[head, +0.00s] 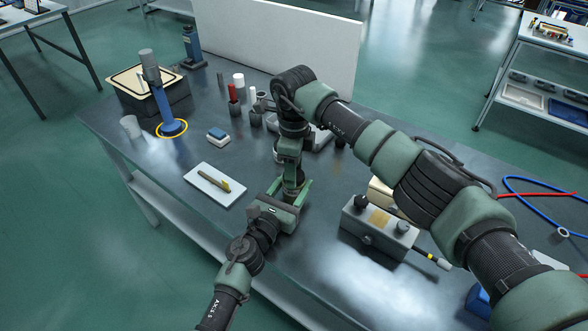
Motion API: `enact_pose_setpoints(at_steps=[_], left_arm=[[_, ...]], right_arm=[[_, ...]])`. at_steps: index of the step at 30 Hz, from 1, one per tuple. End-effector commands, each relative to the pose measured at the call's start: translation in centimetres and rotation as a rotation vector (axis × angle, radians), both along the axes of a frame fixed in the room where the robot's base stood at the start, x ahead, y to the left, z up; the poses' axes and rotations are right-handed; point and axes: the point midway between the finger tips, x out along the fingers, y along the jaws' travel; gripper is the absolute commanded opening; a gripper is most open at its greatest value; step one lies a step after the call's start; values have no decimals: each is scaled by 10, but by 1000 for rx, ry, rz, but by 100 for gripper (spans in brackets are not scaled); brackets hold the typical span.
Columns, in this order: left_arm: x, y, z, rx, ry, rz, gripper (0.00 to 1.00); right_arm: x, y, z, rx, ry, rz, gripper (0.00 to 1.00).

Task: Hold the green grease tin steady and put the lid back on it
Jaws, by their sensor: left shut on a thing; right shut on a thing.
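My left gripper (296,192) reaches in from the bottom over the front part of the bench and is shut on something. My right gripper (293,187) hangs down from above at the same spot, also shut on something. The two grippers meet closely and cover what they hold. I cannot clearly make out the green grease tin or its lid there. The green parts at this spot blend with my own green gripper parts, so I cannot tell whether the lid touches the tin.
A white tray with an olive marker (221,184) lies left of the grippers. A grey knobbed box (376,230) stands to the right. A blue stand (165,108), a blue-white block (217,135) and a red cylinder (233,93) stand farther back. A white panel (275,38) closes the rear.

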Motion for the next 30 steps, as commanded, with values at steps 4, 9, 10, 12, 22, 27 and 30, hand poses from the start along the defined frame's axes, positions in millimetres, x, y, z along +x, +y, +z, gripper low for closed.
enact_pose_setpoints(at_steps=[4,9,10,12,22,27,30], left_arm=[[0,0,-1,0,1,1,0],[0,0,0,0,1,1,0],[0,0,0,0,1,1,0],[0,0,0,0,1,1,0],[0,0,0,0,1,1,0],[0,0,0,0,1,1,0],[0,0,0,0,1,1,0]], right_arm=[[0,0,0,-1,1,-115,0],[0,0,0,-1,0,-444,0],[0,0,0,-1,-1,-503,0],[0,0,0,-1,-1,-627,0],[0,0,0,-1,1,-712,73],[0,0,0,0,1,-711,73],[0,0,0,0,1,-710,73]])
